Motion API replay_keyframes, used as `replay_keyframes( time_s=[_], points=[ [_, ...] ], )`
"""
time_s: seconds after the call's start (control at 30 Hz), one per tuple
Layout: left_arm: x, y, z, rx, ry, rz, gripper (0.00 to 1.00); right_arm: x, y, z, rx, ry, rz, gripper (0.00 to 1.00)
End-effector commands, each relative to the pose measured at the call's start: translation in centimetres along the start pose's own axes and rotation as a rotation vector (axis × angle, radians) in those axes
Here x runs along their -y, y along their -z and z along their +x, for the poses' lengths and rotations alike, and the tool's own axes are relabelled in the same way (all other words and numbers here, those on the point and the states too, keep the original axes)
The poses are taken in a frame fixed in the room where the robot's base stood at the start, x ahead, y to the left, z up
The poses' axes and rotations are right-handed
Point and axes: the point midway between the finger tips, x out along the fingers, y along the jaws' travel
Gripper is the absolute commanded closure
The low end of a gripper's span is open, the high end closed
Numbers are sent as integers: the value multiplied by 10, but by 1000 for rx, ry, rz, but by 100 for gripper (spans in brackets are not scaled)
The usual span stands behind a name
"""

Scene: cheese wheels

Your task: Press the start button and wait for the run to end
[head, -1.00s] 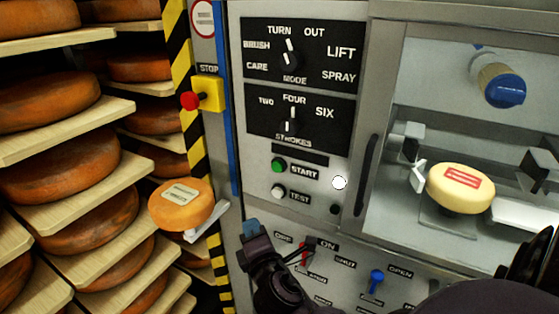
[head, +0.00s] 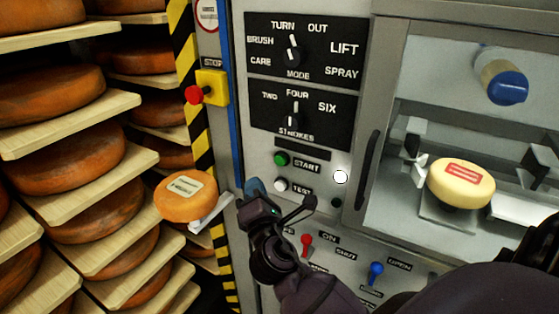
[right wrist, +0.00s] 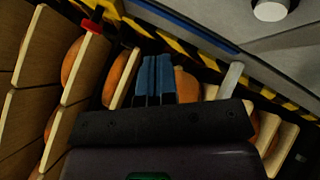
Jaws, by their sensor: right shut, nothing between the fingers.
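The green start button (head: 281,159), labelled START, is on the grey control panel (head: 262,112) in the head view. The white TEST button (head: 281,185) is just below it. My right gripper (head: 252,188) is below and left of the start button, apart from it, with its blue fingertips together and empty. The closed blue fingers also show in the right wrist view (right wrist: 155,78). A round white lamp (head: 340,177) is lit to the right of the buttons. My left gripper is not clearly visible.
A red stop knob (head: 194,95) on a yellow box is at the left. A pale labelled cheese (head: 461,183) sits inside the machine chamber. An orange cheese (head: 184,196) is by the striped post. Shelves of cheese wheels (head: 67,156) fill the left. Red (head: 306,240) and blue (head: 376,270) switches are below.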

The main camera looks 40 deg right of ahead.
Motion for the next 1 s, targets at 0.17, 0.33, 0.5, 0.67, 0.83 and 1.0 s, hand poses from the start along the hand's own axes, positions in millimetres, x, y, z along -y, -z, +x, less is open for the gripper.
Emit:
replay_keyframes(
  time_s=[0.17, 0.33, 0.5, 0.67, 0.83, 1.0],
  points=[
    [0, 4, -1, -4, 0, -1, 100, 11, -12, 16, 0, 0, -1, 100],
    [0, 5, -2, -5, 0, -1, 100, 20, -22, 29, 0, 0, 0, 100],
    [0, 6, -4, -3, 1, -2, 100, 28, -29, 40, 1, -1, 1, 100],
    [1, 4, -6, 2, 2, -3, 100, 32, -33, 45, 1, 1, 2, 100],
    [1, 2, -6, 5, 2, -3, 100, 34, -34, 46, 0, 1, 2, 100],
    [1, 2, -6, 5, 2, -3, 100, 34, -34, 46, 1, 0, 2, 100]
  ],
)
